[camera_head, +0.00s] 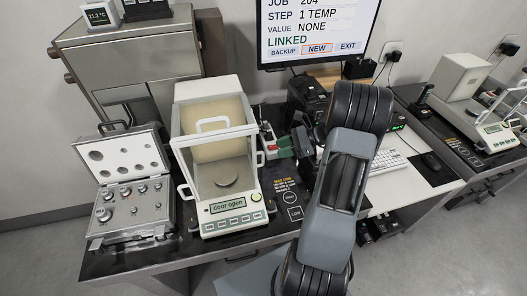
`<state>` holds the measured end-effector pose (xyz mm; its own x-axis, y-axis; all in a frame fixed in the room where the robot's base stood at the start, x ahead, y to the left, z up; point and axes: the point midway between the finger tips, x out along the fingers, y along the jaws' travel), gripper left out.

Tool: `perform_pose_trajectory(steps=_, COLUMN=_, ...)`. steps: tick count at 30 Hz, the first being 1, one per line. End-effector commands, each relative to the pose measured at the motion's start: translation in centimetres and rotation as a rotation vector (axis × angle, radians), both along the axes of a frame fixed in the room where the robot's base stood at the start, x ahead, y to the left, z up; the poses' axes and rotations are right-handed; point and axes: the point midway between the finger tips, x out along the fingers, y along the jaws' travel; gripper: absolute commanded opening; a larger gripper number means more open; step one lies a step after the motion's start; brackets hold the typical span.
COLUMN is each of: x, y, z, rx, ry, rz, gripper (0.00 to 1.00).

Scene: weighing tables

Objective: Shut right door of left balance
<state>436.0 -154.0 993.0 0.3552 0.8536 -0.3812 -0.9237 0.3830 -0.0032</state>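The left balance (233,218) stands on the dark table, with a glass draft shield and a round pan (227,181) inside. Its display (227,206) reads "door open". The right door's white handle (260,159) sits farther back than the left door's handle (183,191), so the right door appears slid back. My gripper (281,148) is just right of that handle, small and partly hidden by my arm. Red and green parts show at its end. I cannot tell whether it touches the handle or how far its fingers are apart.
An open case of weights (104,234) stands left of the balance. A monitor (318,30) is behind, and a keyboard (392,166) lies to the right. Another balance (460,88) stands on the far right table. My arm covers the middle right.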

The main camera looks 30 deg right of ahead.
Motion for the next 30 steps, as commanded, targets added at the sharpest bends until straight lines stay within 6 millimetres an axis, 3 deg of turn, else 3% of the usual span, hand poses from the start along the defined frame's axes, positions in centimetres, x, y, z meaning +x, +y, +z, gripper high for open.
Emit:
perform_pose_trajectory(steps=6, x=1.4, y=3.4, z=-1.4, rx=0.000, ry=0.002, rz=0.001, gripper=0.37)
perform_pose_trajectory(steps=12, x=2.2, y=5.3, z=-2.4, rx=0.000, ry=0.001, rz=0.000, gripper=0.37)
perform_pose_trajectory(steps=27, x=2.6, y=6.2, z=-2.9, rx=-0.002, ry=-0.001, rz=-0.004, gripper=0.37)
perform_pose_trajectory(steps=30, x=2.6, y=6.2, z=-2.9, rx=-0.002, ry=-0.001, rz=-0.004, gripper=0.29)
